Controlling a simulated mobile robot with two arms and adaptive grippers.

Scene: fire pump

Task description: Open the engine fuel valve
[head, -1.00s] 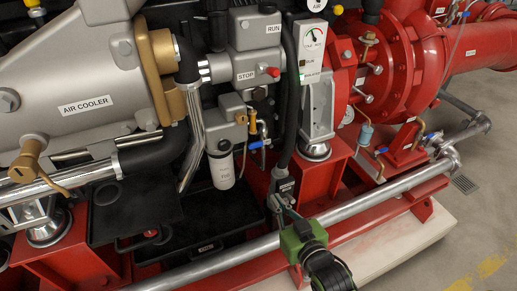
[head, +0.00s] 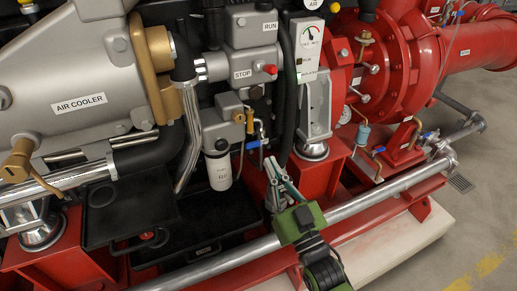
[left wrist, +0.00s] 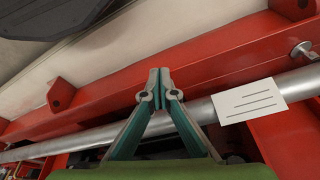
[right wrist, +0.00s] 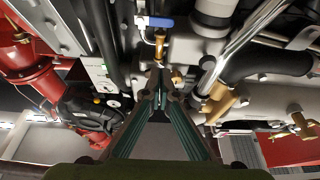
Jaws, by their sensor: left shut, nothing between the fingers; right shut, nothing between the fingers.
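A small valve with a blue lever (head: 253,144) sits on brass pipework beside the white filter canister (head: 220,171) at the middle of the engine. No readable label shows on it. In the right wrist view its blue lever (right wrist: 158,22) lies crosswise at the top, above a brass fitting. My right gripper (head: 271,163) is shut and empty, with its tips just below and right of the lever in the head view. In the right wrist view its tips (right wrist: 160,72) are below the brass fitting; contact is not clear. My left gripper (left wrist: 159,75) is shut and empty, above the red frame.
A silver rail (head: 230,263) runs across the front of the red base. Black hoses (head: 287,95) hang right of the valve. The grey box with STOP and RUN labels (head: 251,65) is above it. Another blue-handled valve (head: 429,135) is at the right. A black tray (head: 215,225) lies below.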

